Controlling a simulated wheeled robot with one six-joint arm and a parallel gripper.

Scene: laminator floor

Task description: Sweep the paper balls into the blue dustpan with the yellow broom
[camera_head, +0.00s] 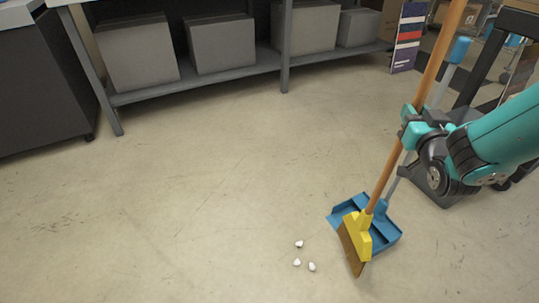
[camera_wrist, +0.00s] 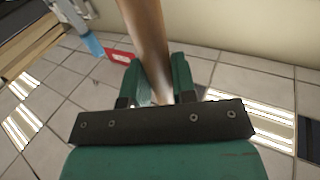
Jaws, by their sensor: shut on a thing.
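The yellow broom (camera_head: 357,238) has a wooden handle and stands tilted, its brown bristles at or just above the floor. My gripper (camera_head: 413,122) is shut on the broom's handle; the handle also shows between the fingers in the wrist view (camera_wrist: 147,45). The blue dustpan (camera_head: 386,232) lies on the floor behind the broom head, which hides part of it. A grey stick with a blue grip rises from the dustpan. Three white paper balls (camera_head: 298,262) lie on the floor left of the broom head, apart from it and outside the dustpan.
A grey shelf (camera_head: 270,62) with several grey boxes stands along the back. A dark cabinet (camera_head: 40,85) is at the left. A striped panel (camera_head: 408,38) stands at the back right, near a dark frame. The floor in the middle and at the left is clear.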

